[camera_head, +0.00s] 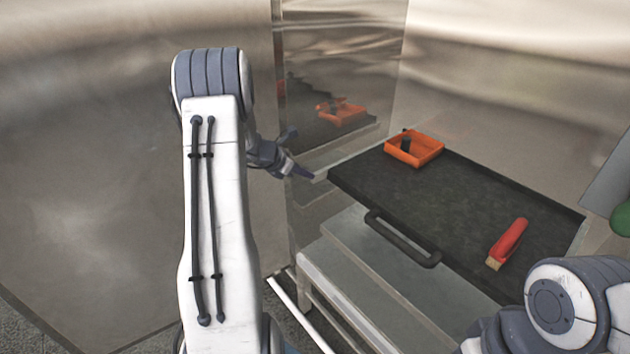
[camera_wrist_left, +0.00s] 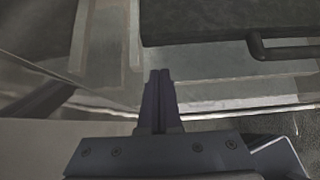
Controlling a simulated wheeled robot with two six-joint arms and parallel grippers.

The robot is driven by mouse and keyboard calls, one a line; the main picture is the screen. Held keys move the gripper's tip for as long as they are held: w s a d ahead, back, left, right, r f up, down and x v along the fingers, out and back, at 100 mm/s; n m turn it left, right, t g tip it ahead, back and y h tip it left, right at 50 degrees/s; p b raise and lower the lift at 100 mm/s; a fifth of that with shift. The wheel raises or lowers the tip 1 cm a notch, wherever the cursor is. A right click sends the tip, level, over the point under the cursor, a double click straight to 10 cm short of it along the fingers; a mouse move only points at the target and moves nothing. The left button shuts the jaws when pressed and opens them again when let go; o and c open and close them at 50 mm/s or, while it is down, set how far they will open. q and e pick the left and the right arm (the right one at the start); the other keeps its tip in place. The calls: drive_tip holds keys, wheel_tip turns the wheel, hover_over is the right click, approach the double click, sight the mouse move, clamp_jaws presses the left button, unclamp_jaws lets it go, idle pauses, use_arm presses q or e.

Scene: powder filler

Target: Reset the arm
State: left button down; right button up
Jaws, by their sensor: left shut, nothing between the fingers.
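My left arm (camera_head: 215,190) rises in the left-middle of the head view, bent at the top. My left gripper (camera_head: 308,176) points right, beside the left corner of the black tray and apart from it. In the left wrist view the left gripper (camera_wrist_left: 159,75) is shut with its fingers together and nothing between them. Part of my right arm (camera_head: 560,305) shows at the lower right of the head view; the right gripper's fingers cannot be seen.
The black tray (camera_head: 400,195) with a front handle (camera_head: 402,240) holds an orange box (camera_head: 414,158) with a small dark object inside, and a red-handled brush (camera_head: 508,243). Shiny metal walls (camera_head: 500,80) stand behind and left. A green round thing (camera_head: 622,219) shows at the right edge.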

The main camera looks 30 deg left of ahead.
use_arm(q)
drive_tip(key=s+d+r+m+g+h, duration=0.1)
drive_tip(key=s+d+r+m+g, duration=0.15)
drive_tip(key=d+m, duration=0.45)
drive_tip(key=s+d+r+m+g+h, duration=0.1)
drive_tip(key=s+d+r+m, duration=0.2)
drive_tip(key=d, duration=0.9)
drive_tip(key=s+d+r+m+g+h, duration=0.1)
drive_tip(key=s+d+m+g, duration=0.1)
drive_tip(key=s+d+m, duration=0.5)
drive_tip(key=s+d+r+m+g+y, duration=0.15)
drive_tip(key=s+d+m+g, duration=0.25)
drive_tip(key=s+d+m, duration=0.75)
drive_tip(key=s+m+y, duration=0.3)
drive_tip(key=s+m, duration=0.8)
drive_tip(key=shift+d+f, duration=0.25)
drive_tip(key=shift+f, duration=0.15)
